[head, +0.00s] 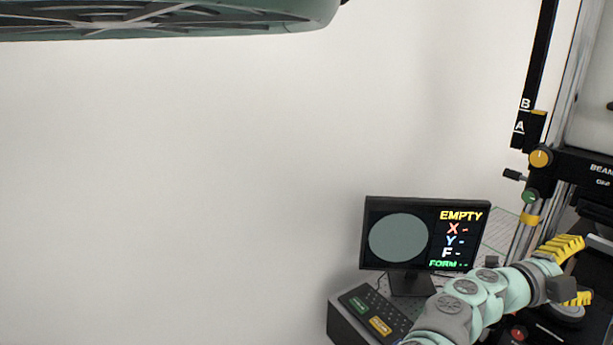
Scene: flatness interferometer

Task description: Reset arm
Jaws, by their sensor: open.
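My arm (468,300) reaches in from the bottom of the head view, in pale green and grey links, and extends up to the right. My gripper (577,273) is at its end, with two yellow ribbed fingers spread apart. Nothing shows between the fingers. The gripper is in front of the lower part of the interferometer stand (544,190), and I cannot tell whether it touches anything. The arm and gripper hide part of the base there.
A monitor (424,235) reading "EMPTY" stands left of the gripper. A control panel (376,312) with green and yellow buttons lies below it, close to my arm. A red knob (519,333) sits under the gripper.

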